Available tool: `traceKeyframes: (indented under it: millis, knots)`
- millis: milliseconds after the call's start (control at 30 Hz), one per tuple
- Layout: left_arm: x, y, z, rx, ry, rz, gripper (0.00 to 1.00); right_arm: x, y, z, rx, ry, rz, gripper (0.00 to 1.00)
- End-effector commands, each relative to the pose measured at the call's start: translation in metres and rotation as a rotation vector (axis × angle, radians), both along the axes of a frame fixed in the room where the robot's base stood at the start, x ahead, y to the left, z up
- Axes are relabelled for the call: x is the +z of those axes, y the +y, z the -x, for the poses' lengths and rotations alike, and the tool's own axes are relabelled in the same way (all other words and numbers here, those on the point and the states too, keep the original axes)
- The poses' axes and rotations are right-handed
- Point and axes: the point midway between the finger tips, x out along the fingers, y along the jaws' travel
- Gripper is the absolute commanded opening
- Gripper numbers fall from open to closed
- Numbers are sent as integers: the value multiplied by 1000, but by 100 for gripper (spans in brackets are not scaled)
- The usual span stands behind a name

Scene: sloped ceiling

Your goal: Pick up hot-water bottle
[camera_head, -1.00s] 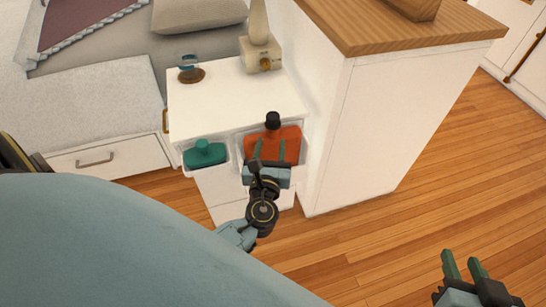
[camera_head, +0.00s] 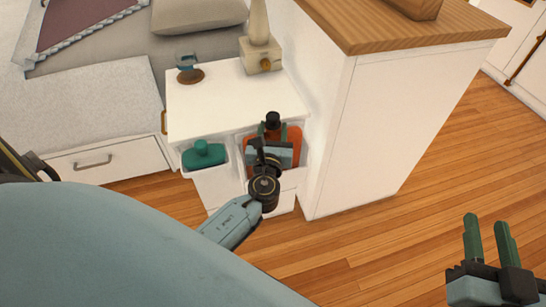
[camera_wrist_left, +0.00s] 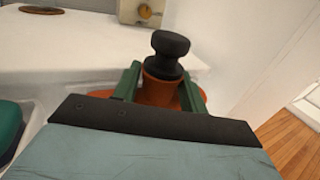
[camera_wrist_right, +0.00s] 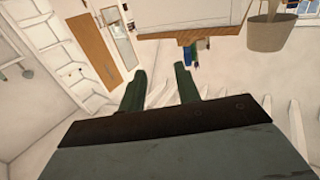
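The orange hot-water bottle (camera_head: 294,141) with a black stopper sits in a white bin on the front of the white nightstand. My left gripper (camera_head: 275,136) is over it, with its green fingers apart on either side of the neck. In the left wrist view the black stopper and orange neck (camera_wrist_left: 160,90) stand between the two open fingers (camera_wrist_left: 158,80); whether they touch is unclear. Much of the bottle's body is hidden by the gripper. My right gripper (camera_head: 490,240) is open and empty at the lower right, also seen in the right wrist view (camera_wrist_right: 160,88).
A second, teal bottle (camera_head: 203,154) sits in the bin (camera_head: 221,168) to the left. The nightstand top (camera_head: 225,102) carries a lamp base (camera_head: 261,55) and a small stand (camera_head: 189,70). A tall white cabinet (camera_head: 390,120) stands close on the right. Wooden floor (camera_head: 440,180) is open beyond it.

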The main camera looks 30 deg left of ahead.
Motion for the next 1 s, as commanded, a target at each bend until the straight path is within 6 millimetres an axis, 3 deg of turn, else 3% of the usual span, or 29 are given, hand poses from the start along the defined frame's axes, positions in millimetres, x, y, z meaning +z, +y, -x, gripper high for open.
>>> traceKeyframes:
  millis: [33,200,667,1000]
  knots:
    - [0,0,0,0,0,0,37,0,0,0,0,0,0,32]
    - [3,0,-1,0,-7,-2,17,0,0,0,0,1,0,32]
    - [6,0,-1,0,-6,-2,17,-8,-2,1,-4,49,14,32]
    - [22,0,-1,0,-7,-2,17,-44,-12,10,-21,271,78,32]
